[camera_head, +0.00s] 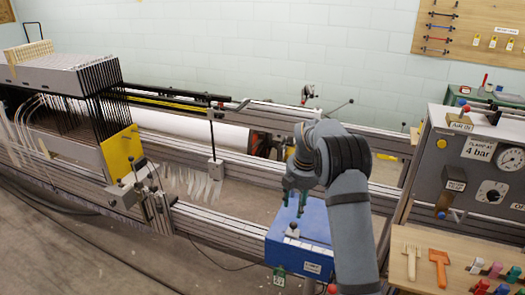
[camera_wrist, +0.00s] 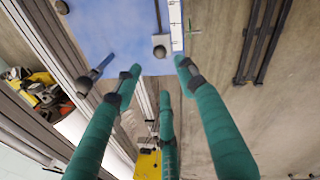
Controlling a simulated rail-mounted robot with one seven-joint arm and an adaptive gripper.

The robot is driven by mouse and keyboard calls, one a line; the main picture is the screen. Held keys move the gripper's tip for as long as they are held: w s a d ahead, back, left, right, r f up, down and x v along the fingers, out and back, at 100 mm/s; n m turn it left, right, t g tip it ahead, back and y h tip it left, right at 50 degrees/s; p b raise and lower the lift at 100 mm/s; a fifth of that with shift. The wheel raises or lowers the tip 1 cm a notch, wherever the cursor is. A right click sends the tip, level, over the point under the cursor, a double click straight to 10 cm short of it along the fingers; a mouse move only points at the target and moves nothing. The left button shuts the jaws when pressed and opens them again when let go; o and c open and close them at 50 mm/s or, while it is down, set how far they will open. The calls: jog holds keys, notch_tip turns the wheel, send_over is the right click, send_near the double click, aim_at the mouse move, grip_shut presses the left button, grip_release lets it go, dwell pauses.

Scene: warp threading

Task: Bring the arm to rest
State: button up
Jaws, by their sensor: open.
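My gripper (camera_head: 293,203) hangs at the end of my grey arm, fingers pointing down, above the blue box (camera_head: 277,243) on the loom's front side. In the wrist view my gripper (camera_wrist: 160,74) shows three green fingers, spread apart with nothing between them. Beyond the fingertips lies the blue box (camera_wrist: 105,22), with a small grey block with a dark round knob (camera_wrist: 160,46) on it. The fingers appear apart from the box. My arm hides part of the box's right side in the head view.
The loom's metal rails (camera_head: 238,174) run behind the box, with a black harness stack (camera_head: 103,105) at left. A grey control panel (camera_head: 470,160) stands at right above a wooden ledge with a wooden fork (camera_head: 411,258) and an orange tool (camera_head: 439,265). The floor front left (camera_head: 60,250) looks mostly free.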

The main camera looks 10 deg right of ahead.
aim_at(295, 224)
jog(key=f, duration=0.3)
jog(key=w+f, duration=0.1)
jog(key=f, duration=0.3)
jog(key=w+f, duration=0.1)
jog(key=f, duration=0.3)
jog(key=shift+w+f, duration=0.1)
jog(key=shift+f, duration=0.05)
jog(key=shift+d, duration=0.15)
jog(key=shift+s+d, duration=0.4)
jog(key=shift+d, duration=0.05)
jog(key=shift+w+a, duration=0.1)
jog(key=shift+a, duration=0.1)
